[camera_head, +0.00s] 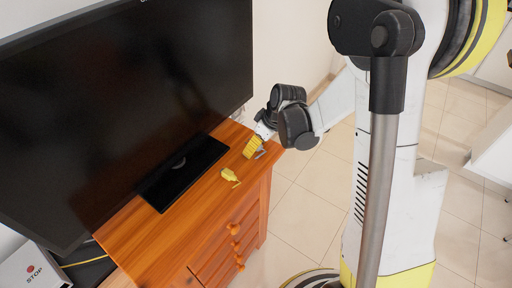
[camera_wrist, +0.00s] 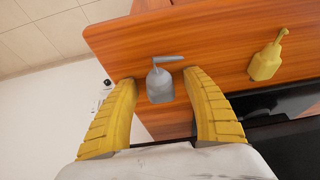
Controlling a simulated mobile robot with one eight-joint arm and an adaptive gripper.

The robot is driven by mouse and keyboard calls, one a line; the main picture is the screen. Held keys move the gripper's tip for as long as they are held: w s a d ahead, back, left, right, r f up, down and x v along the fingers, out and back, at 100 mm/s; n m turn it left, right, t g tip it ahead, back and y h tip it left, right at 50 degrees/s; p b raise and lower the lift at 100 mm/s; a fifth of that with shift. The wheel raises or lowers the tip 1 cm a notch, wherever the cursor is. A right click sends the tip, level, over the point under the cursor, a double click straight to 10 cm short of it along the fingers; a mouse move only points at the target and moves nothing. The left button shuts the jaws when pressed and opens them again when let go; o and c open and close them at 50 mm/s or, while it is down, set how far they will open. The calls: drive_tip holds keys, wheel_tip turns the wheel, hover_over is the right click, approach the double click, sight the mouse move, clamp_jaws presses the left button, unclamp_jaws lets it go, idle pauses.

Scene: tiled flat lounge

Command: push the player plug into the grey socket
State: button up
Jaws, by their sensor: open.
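A grey plug-shaped piece (camera_wrist: 160,88) with a thin bar at one end lies on the wooden cabinet top. In the wrist view it sits between my fingertips, with a gap on each side. In the head view it shows as a small grey bit (camera_head: 260,154) beside my gripper (camera_head: 251,146). My gripper (camera_wrist: 161,77) has yellow ribbed fingers, spread open and empty. A similar yellow piece (camera_wrist: 265,61) lies apart on the same top, also in the head view (camera_head: 230,175). I cannot tell which piece is the player plug. No grey socket shows clearly.
The large black television (camera_head: 130,95) stands on its black foot (camera_head: 184,172) on the wooden cabinet (camera_head: 205,225), close to my gripper. The cabinet's front strip is mostly clear. Small unclear fittings (camera_wrist: 104,95) show near the wall. Tiled floor lies right of the cabinet.

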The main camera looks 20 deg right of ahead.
drive_tip(key=c, duration=1.3)
drive_tip(key=shift+r, duration=0.15)
clamp_jaws()
wheel_tip(320, 180, up, 5)
drive_tip(key=p, duration=0.2)
drive_tip(key=shift+d+f+p, duration=0.15)
drive_tip(key=shift+f+p, duration=0.05)
drive_tip(key=shift+p, duration=0.15)
drive_tip(key=d+r+p, duration=0.3)
drive_tip(key=d+r, duration=0.3)
drive_tip(key=d, duration=0.5)
drive_tip(key=shift+d, duration=0.2)
